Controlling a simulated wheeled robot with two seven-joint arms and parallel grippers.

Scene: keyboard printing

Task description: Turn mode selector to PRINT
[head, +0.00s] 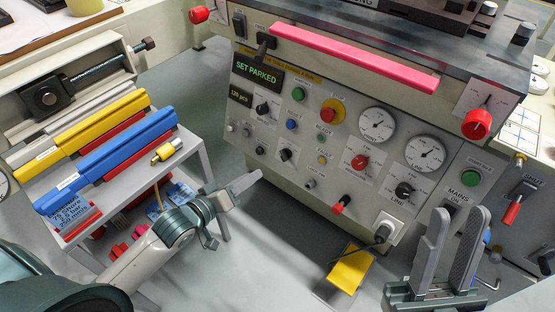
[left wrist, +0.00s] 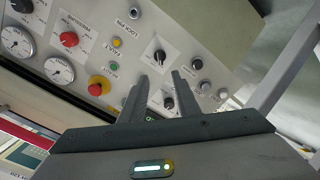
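Two black selector knobs with white pointer marks sit on white plates on the grey panel (head: 225,118). The upper knob (head: 263,107) is below the green "SET PARKED" display (head: 257,73), and the lower knob (head: 286,154) is further down. In the left wrist view, turned about upside down, they are the near knob (left wrist: 169,102) and the far knob (left wrist: 160,56). Their labels are too small to read, so I cannot tell which selects the mode. My left gripper (head: 248,186) is open and empty before the panel; its fingers (left wrist: 159,78) show no contact. My right gripper (head: 460,212) is open and empty.
A red emergency button (head: 332,112), gauges (head: 377,124) and small buttons crowd the panel. A pink bar (head: 352,57) juts out above. A side table with yellow (head: 88,126) and blue (head: 110,158) bars stands left. A yellow pedal (head: 350,270) is on the floor.

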